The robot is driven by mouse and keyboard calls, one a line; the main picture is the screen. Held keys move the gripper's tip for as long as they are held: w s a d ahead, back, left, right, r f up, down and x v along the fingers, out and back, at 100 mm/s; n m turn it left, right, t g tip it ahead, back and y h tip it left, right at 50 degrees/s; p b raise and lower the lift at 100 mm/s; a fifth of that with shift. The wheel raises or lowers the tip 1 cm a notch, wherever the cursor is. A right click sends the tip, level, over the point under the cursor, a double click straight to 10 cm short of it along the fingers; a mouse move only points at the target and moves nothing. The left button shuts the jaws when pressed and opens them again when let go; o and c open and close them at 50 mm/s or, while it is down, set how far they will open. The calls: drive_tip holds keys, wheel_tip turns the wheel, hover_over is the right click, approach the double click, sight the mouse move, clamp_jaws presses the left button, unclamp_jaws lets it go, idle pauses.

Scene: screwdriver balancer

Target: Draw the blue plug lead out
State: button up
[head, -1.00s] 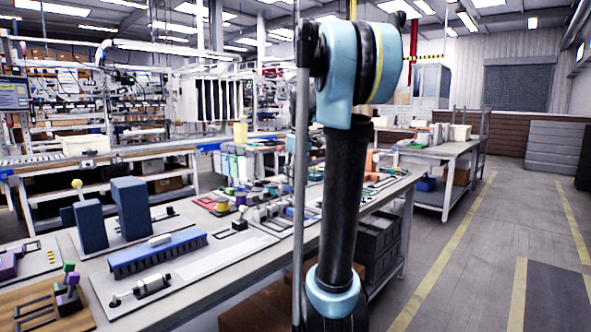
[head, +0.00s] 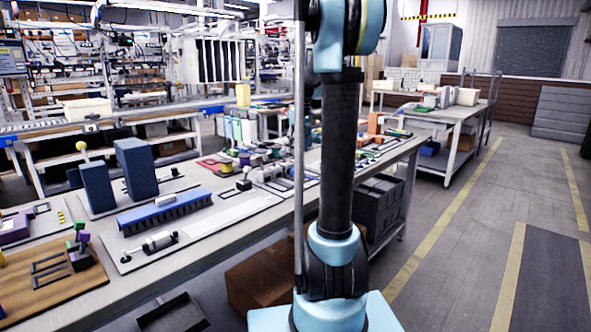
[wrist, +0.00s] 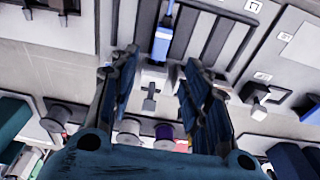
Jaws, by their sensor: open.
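A narrow blue piece (wrist: 162,40), which looks like the blue plug lead, shows in the wrist view near the top middle. I cannot pick out the plug lead for certain in the head view, and my gripper is out of that view.
A workbench (head: 225,246) runs along the left with fixtures. It carries a long blue toothed block (head: 165,211), upright dark blue blocks (head: 136,168) and a wooden board (head: 62,280). Spools (wrist: 165,132) show low in the wrist view. Floor (head: 455,250) on the right is clear.

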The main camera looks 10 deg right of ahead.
sight(300, 171)
drive_tip(key=f, duration=0.6)
drive_tip(key=w+f, duration=0.1)
drive_tip(key=f, duration=0.2)
drive_tip(key=shift+a+f, duration=0.35)
drive_tip(key=shift+c, duration=0.5)
clamp_jaws()
drive_tip(key=shift+s+d, duration=0.75)
drive_tip(key=shift+s, duration=0.35)
drive_tip(key=shift+o, duration=0.5)
unclamp_jaws()
